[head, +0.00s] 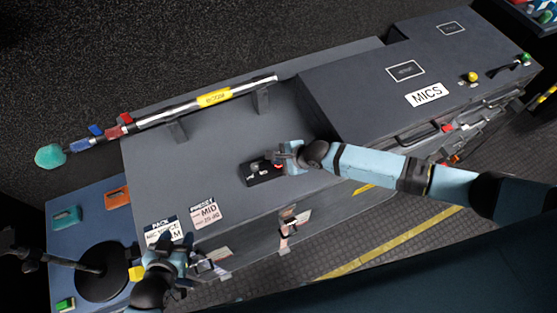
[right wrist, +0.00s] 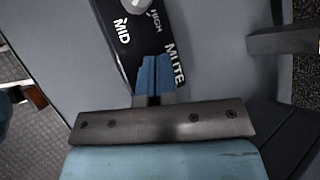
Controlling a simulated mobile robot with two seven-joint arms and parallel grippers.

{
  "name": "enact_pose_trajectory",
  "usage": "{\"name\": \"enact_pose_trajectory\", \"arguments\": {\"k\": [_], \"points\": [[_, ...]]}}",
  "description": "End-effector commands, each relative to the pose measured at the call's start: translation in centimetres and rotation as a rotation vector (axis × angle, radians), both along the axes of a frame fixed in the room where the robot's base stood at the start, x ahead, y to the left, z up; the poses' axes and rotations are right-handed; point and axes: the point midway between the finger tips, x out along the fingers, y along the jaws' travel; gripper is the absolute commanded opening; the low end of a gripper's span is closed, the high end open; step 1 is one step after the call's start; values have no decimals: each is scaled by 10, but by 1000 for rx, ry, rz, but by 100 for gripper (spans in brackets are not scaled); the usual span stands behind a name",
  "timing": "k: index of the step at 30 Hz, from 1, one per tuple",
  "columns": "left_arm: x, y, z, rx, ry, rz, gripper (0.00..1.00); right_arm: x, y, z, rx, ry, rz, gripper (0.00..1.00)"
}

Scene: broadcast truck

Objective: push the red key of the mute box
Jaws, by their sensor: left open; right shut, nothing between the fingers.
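The mute box (head: 262,180) is a small black box lying on the grey case top in the head view. In the right wrist view the mute box (right wrist: 180,72) shows white labels MID, HIGH and MUTE and part of a grey knob (right wrist: 136,4). A bit of the red key (head: 278,166) shows beside my right gripper (head: 279,158). In the right wrist view the shut blue fingers of my right gripper (right wrist: 155,60) cover the area beside the MUTE label, and the red key is hidden there. Contact cannot be told. My left gripper (head: 208,268) is open near the case's front edge.
A long pole with a yellow label (head: 213,98) rests on brackets along the back. A raised case marked MICS (head: 427,94) stands right. Cards (head: 206,213) lie at the front left edge. A blue surface (head: 75,240) with small items is far left.

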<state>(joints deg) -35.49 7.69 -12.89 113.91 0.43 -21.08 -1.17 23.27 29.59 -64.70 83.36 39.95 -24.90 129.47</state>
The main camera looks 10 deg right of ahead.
Motion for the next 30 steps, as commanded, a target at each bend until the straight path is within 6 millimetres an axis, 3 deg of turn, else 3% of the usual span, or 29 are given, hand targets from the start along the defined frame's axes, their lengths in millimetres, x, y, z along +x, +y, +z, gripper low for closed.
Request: {"name": "enact_pose_trajectory", "arguments": {"k": [3, 14, 25, 30], "points": [[0, 0, 8, 0, 0, 0, 52, -1, 0, 6, 0, 3, 0, 0], [0, 0, 10, 0, -1, 0, 52, 0, 0, 8, 1, 0, 1, 0], [0, 0, 45, 0, 0, 0, 52, 0, 0, 43, 1, 0, 1, 0], [1, 0, 46, 0, -3, 1, 52, 0, 0, 56, 2, -1, 1, 0]]}}
